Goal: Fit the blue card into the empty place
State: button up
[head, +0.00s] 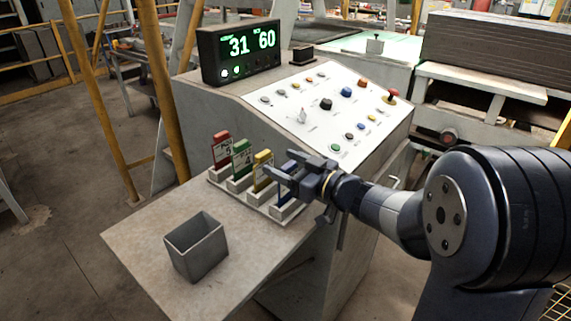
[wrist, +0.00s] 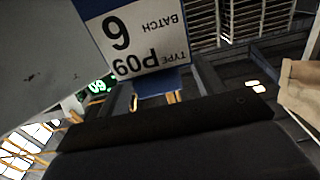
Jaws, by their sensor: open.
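The blue card (head: 287,194) stands in the right-most place of the pale card rack (head: 243,194), partly hidden behind my gripper. In the wrist view the blue card (wrist: 138,42) shows a white label reading "TYPE P09" and "BATCH 6", upside down, with a blue edge toward my gripper. The card's lower end is hidden from the wrist view.
Red (head: 221,149), green (head: 241,158) and yellow (head: 262,170) cards stand left of the blue one. A grey open box (head: 196,246) stands on the shelf in front. A sloped button panel (head: 330,105) and a display (head: 240,53) reading "31 60" rise behind.

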jog(key=v, duration=1)
jog(key=shift+s+d+b, duration=0.3)
jog(key=shift+w+a, duration=0.1)
jog(key=x, duration=1)
jog(key=shift+w+a+p, duration=0.2)
jog(key=shift+a+p, duration=0.05)
jog(key=shift+p, duration=0.05)
jog(key=shift+r, duration=0.2)
jog(key=shift+s, duration=0.1)
